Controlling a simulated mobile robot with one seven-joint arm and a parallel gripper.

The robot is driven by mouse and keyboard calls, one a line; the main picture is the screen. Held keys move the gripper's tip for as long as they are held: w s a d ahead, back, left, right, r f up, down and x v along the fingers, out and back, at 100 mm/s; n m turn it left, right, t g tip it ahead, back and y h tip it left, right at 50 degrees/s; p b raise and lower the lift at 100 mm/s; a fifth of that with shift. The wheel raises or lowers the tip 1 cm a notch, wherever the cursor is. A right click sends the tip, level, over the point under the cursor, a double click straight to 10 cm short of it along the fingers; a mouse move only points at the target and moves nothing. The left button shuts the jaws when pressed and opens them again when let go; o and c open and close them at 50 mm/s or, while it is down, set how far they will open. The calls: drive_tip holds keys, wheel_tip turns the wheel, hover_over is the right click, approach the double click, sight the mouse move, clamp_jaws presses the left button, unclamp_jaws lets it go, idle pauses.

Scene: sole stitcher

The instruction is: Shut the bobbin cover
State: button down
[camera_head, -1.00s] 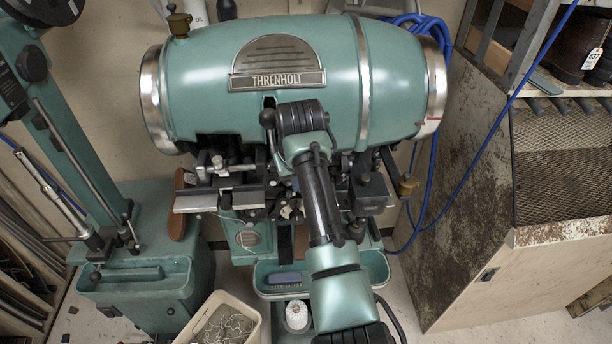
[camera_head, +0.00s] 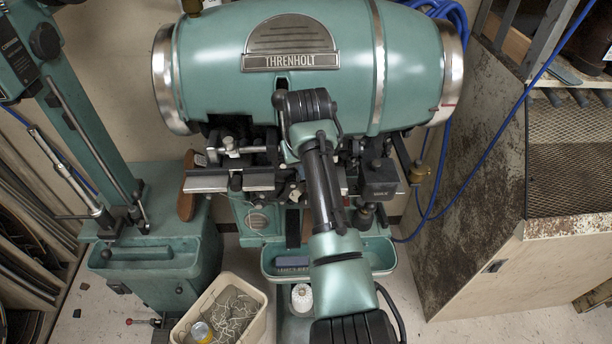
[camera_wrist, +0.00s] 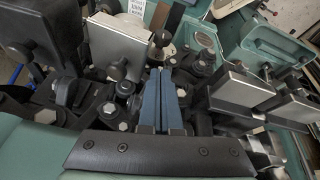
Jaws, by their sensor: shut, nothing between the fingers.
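My gripper (camera_wrist: 161,78) shows in the wrist view as two blue fingers, side by side with no gap and nothing between them. They point in among the stitcher's dark mechanism. A flat grey metal plate (camera_wrist: 117,48), which may be the bobbin cover, stands left of the fingertips and apart from them. I cannot tell whether it is open. A black knob (camera_wrist: 160,39) is just beyond the tips. In the head view, my arm reaches up in front of the green stitcher (camera_head: 215,75) and hides the fingers and part of the mechanism.
Metal blocks (camera_wrist: 240,88) and dark fittings crowd the right of the fingers. Below the stitcher are a green tray (camera_head: 270,272), a white spool (camera_head: 302,298) and a cream bin (camera_head: 258,300). A rusty-topped cabinet (camera_head: 470,240) stands at right, with blue hose beside it.

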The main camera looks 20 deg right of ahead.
drive_tip(key=s+a+r, duration=0.2)
drive_tip(key=s, duration=0.4)
drive_tip(key=s+a+r, duration=0.1)
drive_tip(key=s+r, duration=0.1)
drive_tip(key=s, duration=0.5)
drive_tip(key=shift+a+r+b, duration=0.35)
drive_tip(key=shift+a, duration=0.05)
drive_tip(key=c, duration=1.4)
unclamp_jaws()
drive_tip(key=shift+s+f, duration=0.1)
drive_tip(key=o, duration=0.7)
drive_tip(key=f+t+b, duration=0.1)
drive_tip(key=w+f+b, duration=0.1)
drive_tip(key=f, duration=0.1)
drive_tip(key=f+t, duration=0.1)
drive_tip(key=shift+w+d+f+t+b, duration=0.15)
drive_tip(key=shift+w+f+t+b, duration=0.15)
drive_tip(key=shift+f+b, duration=0.1)
drive_tip(key=shift+c, duration=0.2)
drive_tip(key=s+d+m+t+h+b, duration=0.2)
drive_tip(key=d+m+t+h+b, duration=0.25)
drive_tip(key=t+b, duration=0.5)
drive_tip(key=shift+t+y, duration=0.35)
drive_tip(key=shift+t, duration=0.2)
drive_tip(key=p+x, duration=0.8)
drive_tip(key=x, duration=0.4)
drive_tip(key=shift+w+d+r, duration=0.15)
drive_tip(key=shift+w+r, duration=0.05)
drive_tip(key=shift+w, duration=0.05)
